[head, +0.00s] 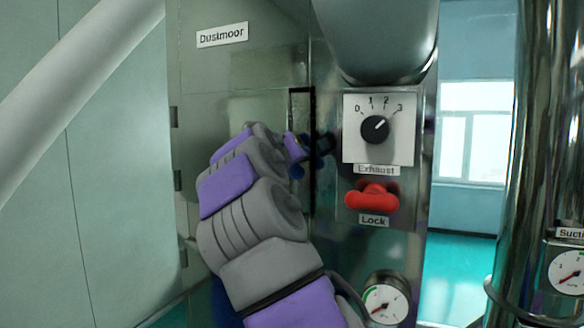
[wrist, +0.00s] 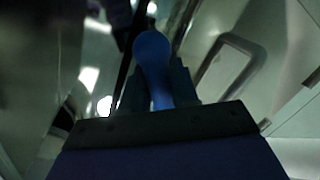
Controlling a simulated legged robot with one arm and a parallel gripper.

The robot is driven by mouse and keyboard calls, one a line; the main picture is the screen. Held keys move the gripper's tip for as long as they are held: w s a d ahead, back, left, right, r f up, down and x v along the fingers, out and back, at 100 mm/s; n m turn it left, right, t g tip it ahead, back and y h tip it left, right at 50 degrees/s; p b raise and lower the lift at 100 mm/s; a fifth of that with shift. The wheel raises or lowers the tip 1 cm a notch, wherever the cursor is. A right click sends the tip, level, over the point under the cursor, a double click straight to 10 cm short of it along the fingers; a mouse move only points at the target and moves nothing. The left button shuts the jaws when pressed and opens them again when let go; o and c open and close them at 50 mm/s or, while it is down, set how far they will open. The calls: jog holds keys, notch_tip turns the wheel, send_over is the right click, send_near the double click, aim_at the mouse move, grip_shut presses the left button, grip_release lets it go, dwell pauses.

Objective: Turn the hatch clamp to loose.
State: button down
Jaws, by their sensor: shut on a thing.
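A blue handle with a rounded end, which looks like the hatch clamp (wrist: 152,50), stands between the dark fingers of my gripper (wrist: 158,88) in the wrist view. My gripper is shut on it. In the head view, my gripper (head: 320,146) is at the right edge of the grey hatch panel, beside a dark vertical slot. Only bits of blue show there, around the gripper and wrist. My arm and gripper hide most of the clamp, and no label for it is visible, so its setting cannot be told.
Just right of my gripper are the Exhaust dial (head: 375,129) on a white plate and the red Lock knob (head: 372,197). A gauge (head: 386,302) sits below. A shiny pipe (head: 535,150) stands at right. The wrist view shows a metal bar handle (wrist: 232,62).

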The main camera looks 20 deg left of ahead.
jog(key=m+b, duration=0.1)
jog(key=m, duration=0.2)
jog(key=shift+a+r+y, duration=0.1)
jog(key=shift+y, duration=0.3)
jog(key=shift+r+m+t+b, duration=0.1)
jog(key=shift+m+t+b, duration=0.5)
jog(key=shift+m, duration=0.9)
jog(key=c, duration=1.2)
grip_release()
jog(key=shift+o, duration=1.1)
jog(key=shift+w+a, duration=0.1)
jog(key=shift+a, duration=0.05)
